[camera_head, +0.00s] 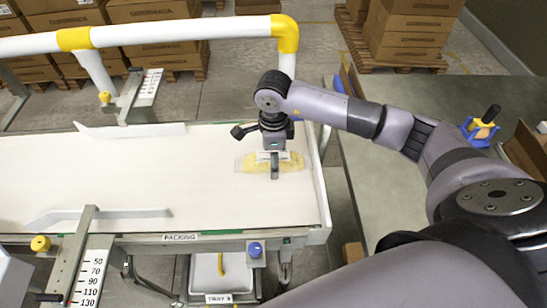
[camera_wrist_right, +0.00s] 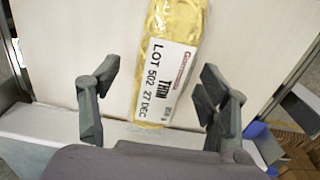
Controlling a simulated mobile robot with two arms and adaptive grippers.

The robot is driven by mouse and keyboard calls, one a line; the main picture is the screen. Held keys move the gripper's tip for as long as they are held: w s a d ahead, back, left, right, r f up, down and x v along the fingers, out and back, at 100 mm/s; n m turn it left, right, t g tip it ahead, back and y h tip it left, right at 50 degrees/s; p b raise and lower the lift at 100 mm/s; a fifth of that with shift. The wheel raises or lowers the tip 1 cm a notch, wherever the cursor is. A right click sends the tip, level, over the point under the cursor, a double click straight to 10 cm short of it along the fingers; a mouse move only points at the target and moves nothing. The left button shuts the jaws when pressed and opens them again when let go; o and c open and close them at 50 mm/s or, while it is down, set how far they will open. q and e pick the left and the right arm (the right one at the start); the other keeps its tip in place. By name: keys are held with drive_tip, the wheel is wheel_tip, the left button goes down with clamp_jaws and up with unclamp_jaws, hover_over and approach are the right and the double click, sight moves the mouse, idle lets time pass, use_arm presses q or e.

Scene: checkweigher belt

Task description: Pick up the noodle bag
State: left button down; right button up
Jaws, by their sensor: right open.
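The noodle bag (camera_head: 290,163) is a clear bag with yellow noodles and a white label, lying flat on the white belt near its right end. My right gripper (camera_head: 274,168) is over the bag, pointing down. In the right wrist view the right gripper (camera_wrist_right: 158,105) is open, with one finger on each side of the bag and a gap at the left finger. My left gripper is not in view.
The white belt (camera_head: 120,180) is mostly clear to the left, between two guide rails. A white and yellow guard rail (camera_head: 180,30) runs behind it. A grey table (camera_head: 385,185) stands to the right with a tape dispenser (camera_head: 481,128). Stacked cartons (camera_head: 410,30) stand behind.

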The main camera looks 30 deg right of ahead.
drive_tip(key=shift+f, duration=0.7)
drive_tip(key=shift+c, duration=0.5)
drive_tip(key=c, duration=1.4)
